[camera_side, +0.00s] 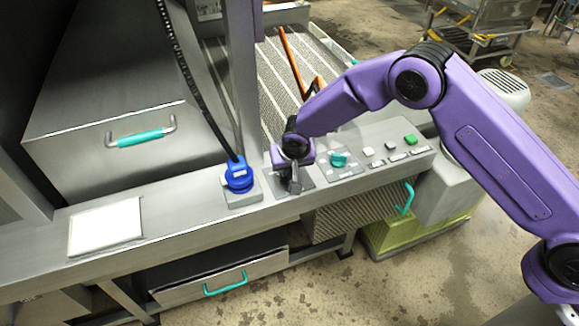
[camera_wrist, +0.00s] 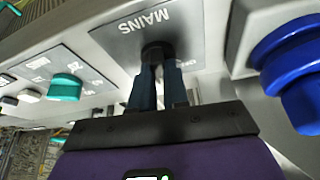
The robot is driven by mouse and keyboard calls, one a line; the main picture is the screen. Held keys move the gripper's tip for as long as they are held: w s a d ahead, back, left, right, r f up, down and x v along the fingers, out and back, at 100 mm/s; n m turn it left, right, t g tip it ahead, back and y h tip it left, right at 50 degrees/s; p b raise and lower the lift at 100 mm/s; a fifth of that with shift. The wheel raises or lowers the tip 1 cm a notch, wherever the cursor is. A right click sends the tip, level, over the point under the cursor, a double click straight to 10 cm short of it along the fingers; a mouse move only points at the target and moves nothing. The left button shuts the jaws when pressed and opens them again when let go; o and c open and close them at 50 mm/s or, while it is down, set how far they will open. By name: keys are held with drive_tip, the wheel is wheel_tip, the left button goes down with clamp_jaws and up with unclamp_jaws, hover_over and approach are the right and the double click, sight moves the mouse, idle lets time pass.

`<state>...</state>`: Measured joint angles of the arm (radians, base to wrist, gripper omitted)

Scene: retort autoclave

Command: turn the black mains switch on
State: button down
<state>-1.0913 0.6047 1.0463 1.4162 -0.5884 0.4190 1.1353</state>
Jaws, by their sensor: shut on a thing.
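The black mains switch (camera_wrist: 156,52) sits on a grey plate marked MAINS (camera_wrist: 118,38) in the wrist view. My gripper (camera_wrist: 157,75) is at the switch, with its two dark fingers shut on the switch knob. The fingers hide most of the knob, so I cannot tell which way it is turned. In the side view my gripper (camera_side: 294,183) reaches down onto the panel, between the blue plug and the teal knob, and the switch itself is hidden there.
A blue plug (camera_side: 239,174) with a black cable stands left of my gripper. A teal knob (camera_side: 339,158), a white button (camera_side: 368,151) and a green button (camera_side: 410,139) lie to the right. A white sheet (camera_side: 105,228) lies on the ledge at the left.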

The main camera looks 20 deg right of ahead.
drive_tip(key=m+h, duration=0.1)
drive_tip(key=m, duration=0.2)
drive_tip(key=shift+m+g, duration=0.3)
drive_tip(key=shift+m, duration=0.1)
drive_tip(key=shift+a+m+g+h, duration=0.15)
drive_tip(key=shift+m+g+h, duration=0.45)
drive_tip(key=shift+m, duration=1.2)
drive_tip(key=c, duration=1.1)
unclamp_jaws()
drive_tip(key=shift+w, duration=0.1)
drive_tip(key=v, duration=1.7)
drive_tip(key=shift+s+a+r, duration=0.1)
drive_tip(key=shift+s+a, duration=0.2)
drive_tip(key=shift+a, duration=0.05)
